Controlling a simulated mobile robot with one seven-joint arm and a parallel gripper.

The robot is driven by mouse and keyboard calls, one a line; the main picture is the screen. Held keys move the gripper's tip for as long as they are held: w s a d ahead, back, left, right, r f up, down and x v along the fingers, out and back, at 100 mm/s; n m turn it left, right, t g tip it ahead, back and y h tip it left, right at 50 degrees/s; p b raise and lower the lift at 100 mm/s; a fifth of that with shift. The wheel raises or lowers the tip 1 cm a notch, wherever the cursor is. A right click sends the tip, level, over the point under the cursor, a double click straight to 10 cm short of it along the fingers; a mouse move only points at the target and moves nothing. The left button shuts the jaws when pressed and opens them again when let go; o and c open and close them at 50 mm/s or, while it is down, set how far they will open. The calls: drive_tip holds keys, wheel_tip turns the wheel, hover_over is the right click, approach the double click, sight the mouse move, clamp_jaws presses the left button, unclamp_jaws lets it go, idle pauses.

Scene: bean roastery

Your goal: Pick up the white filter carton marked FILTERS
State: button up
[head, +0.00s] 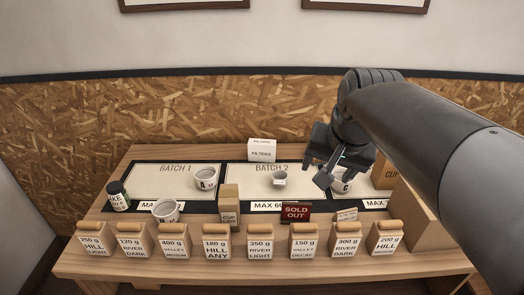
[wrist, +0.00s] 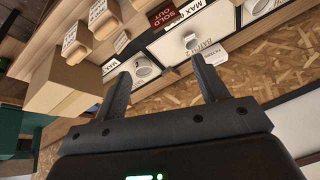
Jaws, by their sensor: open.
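The white filter carton (head: 262,154) marked FILTERS stands upright at the back of the table, behind the BATCH 2 mat, in the head view. It also shows in the wrist view (wrist: 213,56), beyond the tip of the right finger. My gripper (head: 318,172) is open and empty, to the right of the carton and apart from it, above the mat near the mug marked C (head: 342,181). In the wrist view the fingers of my gripper (wrist: 160,78) are spread wide, with mug C showing between them.
A small white cup (head: 280,179) stands on the middle mat, mug A (head: 205,178) to its left. A SOLD OUT sign (head: 296,212) and a row of labelled bags (head: 261,244) stand in front. A cardboard box (head: 425,210) is at right. The wall (head: 60,130) is close behind the carton.

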drive_tip(key=w+a+r+m+g, duration=0.1)
drive_tip(key=w+a+r+m, duration=0.15)
drive_tip(key=w, duration=0.95)
drive_tip(key=m+g+y, duration=0.3)
drive_tip(key=m+y, duration=0.1)
drive_tip(key=m, duration=0.9)
hover_over(260, 148)
drive_tip(key=w+d, duration=0.1)
drive_tip(key=d, duration=0.3)
drive_tip(key=f, duration=1.9)
drive_tip(key=shift+w+d+f, duration=0.15)
drive_tip(key=shift+w+d, duration=0.05)
drive_tip(key=shift+w+a+f, duration=0.15)
drive_tip(key=shift+f, duration=0.5)
drive_tip(key=x, duration=1)
drive_tip(key=shift+a+f, duration=0.1)
drive_tip(key=shift+f, duration=0.05)
drive_tip(key=shift+f, duration=0.25)
drive_tip(key=shift+c, duration=0.5)
